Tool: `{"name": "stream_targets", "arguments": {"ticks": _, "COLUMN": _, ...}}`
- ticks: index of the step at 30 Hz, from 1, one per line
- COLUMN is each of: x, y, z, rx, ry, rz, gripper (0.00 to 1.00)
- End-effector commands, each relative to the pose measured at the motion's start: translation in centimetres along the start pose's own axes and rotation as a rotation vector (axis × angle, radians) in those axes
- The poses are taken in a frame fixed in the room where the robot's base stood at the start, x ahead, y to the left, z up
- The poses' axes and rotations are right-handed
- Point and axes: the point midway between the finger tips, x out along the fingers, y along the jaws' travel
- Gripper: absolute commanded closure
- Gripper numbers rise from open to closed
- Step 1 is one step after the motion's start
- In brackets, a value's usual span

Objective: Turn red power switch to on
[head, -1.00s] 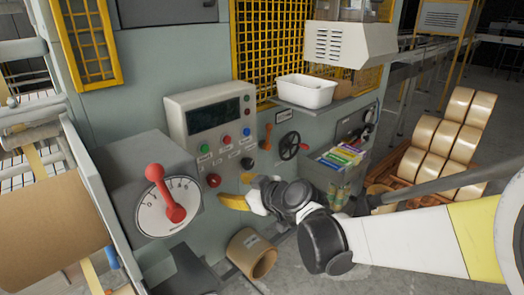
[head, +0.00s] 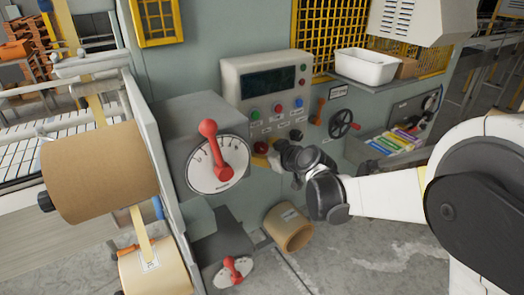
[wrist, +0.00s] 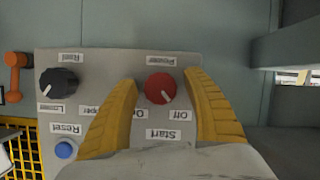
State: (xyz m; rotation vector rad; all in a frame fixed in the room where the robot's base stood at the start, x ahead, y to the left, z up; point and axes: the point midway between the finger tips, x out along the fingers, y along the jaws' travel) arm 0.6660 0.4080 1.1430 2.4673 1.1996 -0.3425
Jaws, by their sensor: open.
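The red power switch (wrist: 160,88) is a round knob on the grey control panel, under a label reading Power. Its white pointer mark slants to the lower right in the wrist view, toward the Off label (wrist: 168,115). The On label is partly hidden by a finger. My gripper (wrist: 164,84) is open, with one yellow finger on each side of the knob and a gap on both sides. In the head view, the switch (head: 261,147) shows just above my gripper (head: 267,160), whose fingers are largely hidden there.
A black knob (wrist: 58,82) and a blue button (wrist: 65,150) are on the same panel. A large red-handled dial (head: 218,172) juts out left of the panel. A black handwheel (head: 341,124) and an orange lever (head: 318,111) are to its right.

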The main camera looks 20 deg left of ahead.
Motion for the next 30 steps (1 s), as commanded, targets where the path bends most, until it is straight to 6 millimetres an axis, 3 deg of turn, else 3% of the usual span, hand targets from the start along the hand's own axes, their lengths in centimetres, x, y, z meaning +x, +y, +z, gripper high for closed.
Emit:
{"name": "stream_targets", "arguments": {"ticks": 4, "x": -0.03, "y": 0.01, "z": -0.01, "rx": 0.0, "ry": 0.0, "rz": 0.0, "gripper": 0.44}}
{"name": "stream_targets", "arguments": {"ticks": 9, "x": -0.04, "y": 0.01, "z": 0.0, "rx": 0.0, "ry": 0.0, "rz": 0.0, "gripper": 0.94}}
{"name": "stream_targets", "arguments": {"ticks": 20, "x": -0.04, "y": 0.02, "z": 0.02, "rx": 0.013, "ry": 0.001, "rz": -0.005, "gripper": 0.95}}
{"name": "stream_targets", "arguments": {"ticks": 30, "x": -0.01, "y": -0.01, "z": 0.11, "rx": 0.163, "ry": 0.014, "rz": -0.064, "gripper": 0.95}}
